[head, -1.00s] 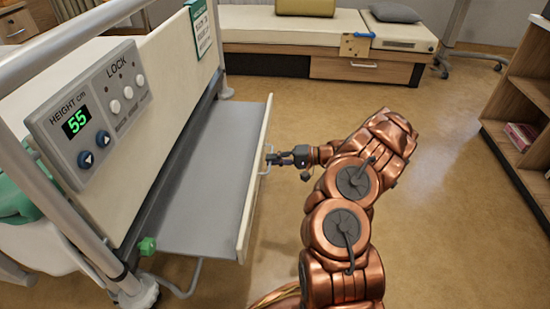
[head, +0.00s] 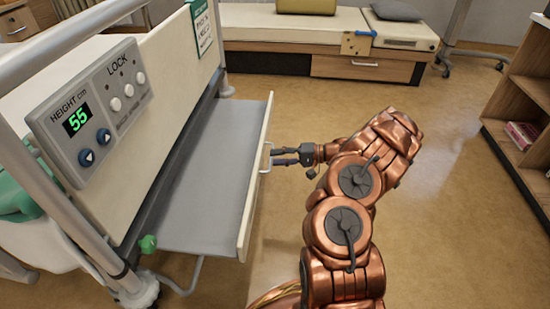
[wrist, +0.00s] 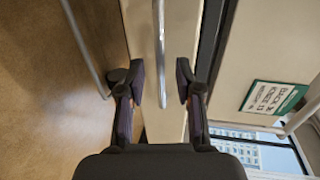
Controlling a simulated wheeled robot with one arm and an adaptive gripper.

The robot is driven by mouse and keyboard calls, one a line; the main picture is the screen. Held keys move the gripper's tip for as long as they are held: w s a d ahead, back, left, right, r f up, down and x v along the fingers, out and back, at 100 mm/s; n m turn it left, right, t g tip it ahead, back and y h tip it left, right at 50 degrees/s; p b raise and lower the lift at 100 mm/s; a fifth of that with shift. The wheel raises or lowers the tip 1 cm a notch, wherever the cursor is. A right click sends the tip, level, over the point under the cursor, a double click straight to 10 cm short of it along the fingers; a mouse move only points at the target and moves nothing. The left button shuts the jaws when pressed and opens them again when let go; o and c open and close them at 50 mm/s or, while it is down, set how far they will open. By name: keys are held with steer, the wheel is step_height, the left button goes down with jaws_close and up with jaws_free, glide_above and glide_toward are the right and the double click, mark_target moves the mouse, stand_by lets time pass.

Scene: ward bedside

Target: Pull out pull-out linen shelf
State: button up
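The pull-out linen shelf (head: 205,175) extends from the end of the bed, a grey surface with a cream front panel (head: 254,185). A metal bar handle (head: 265,158) is on that panel; it also shows in the wrist view (wrist: 160,50). My gripper (head: 276,157) is at the handle from the right in the head view. In the wrist view my gripper (wrist: 160,82) has its fingers spread on either side of the bar, with a gap on each side. It is open and holds nothing.
The bed's end board carries a height and lock panel (head: 90,115) reading 55. A green knob (head: 148,243) is near the shelf's front corner. A cushioned bench (head: 290,25) stands at the back and a wooden bookcase (head: 525,120) at the right. The floor between is clear.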

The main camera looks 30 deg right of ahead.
steer(key=v, duration=1)
steer(key=shift+s+d, duration=0.15)
steer(key=shift+d, duration=0.05)
